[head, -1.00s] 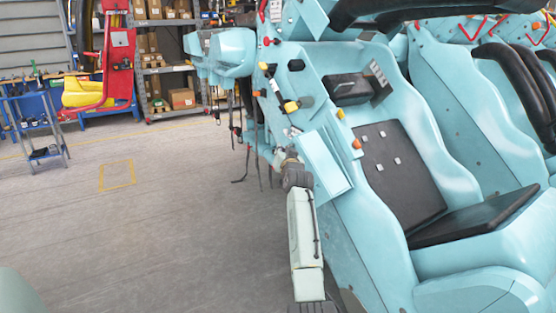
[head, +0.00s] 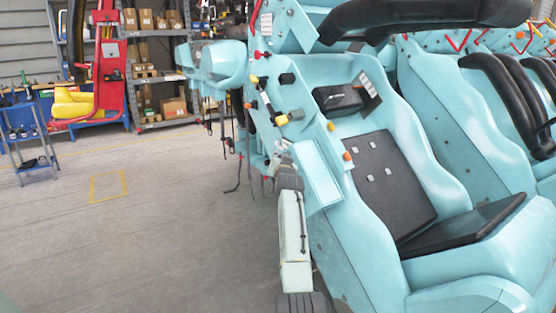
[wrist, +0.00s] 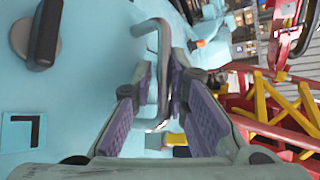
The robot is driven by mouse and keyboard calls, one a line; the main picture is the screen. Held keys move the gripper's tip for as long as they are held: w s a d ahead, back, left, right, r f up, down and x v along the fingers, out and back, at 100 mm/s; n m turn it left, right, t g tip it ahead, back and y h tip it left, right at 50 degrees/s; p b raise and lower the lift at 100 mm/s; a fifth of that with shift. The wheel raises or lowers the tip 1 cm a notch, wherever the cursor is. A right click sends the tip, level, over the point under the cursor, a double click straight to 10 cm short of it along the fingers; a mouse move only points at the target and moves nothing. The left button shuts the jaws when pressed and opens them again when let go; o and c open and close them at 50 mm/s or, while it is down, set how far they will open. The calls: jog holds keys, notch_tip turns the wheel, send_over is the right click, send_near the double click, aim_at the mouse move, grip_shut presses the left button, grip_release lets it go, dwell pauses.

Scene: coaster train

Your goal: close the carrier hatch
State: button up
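A flat light-blue panel (head: 317,176), which looks like the carrier hatch, stands out at an angle from the near side of the train car (head: 370,255). My gripper is at the end of my arm, left of this panel in the head view, small and partly hidden there. A narrow gap shows beside the bar on the left; contact on the right is unclear. A light-blue surface (wrist: 85,90) fills the left, with a black knob (wrist: 42,35).
Black-padded seats (head: 395,185) and a black restraint bar (head: 420,15) are right of my arm. Straps hang at the car's front end. Shelves (head: 160,65) and a blue cart (head: 28,140) stand far left. The floor (head: 150,230) left of my arm is clear.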

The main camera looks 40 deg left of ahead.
jog(key=o, duration=0.3)
jog(key=shift+s+d, duration=0.1)
jog(key=v, duration=1.1)
jog(key=shift+s+d, duration=0.25)
jog(key=shift+s, duration=0.05)
dwell(0.4)
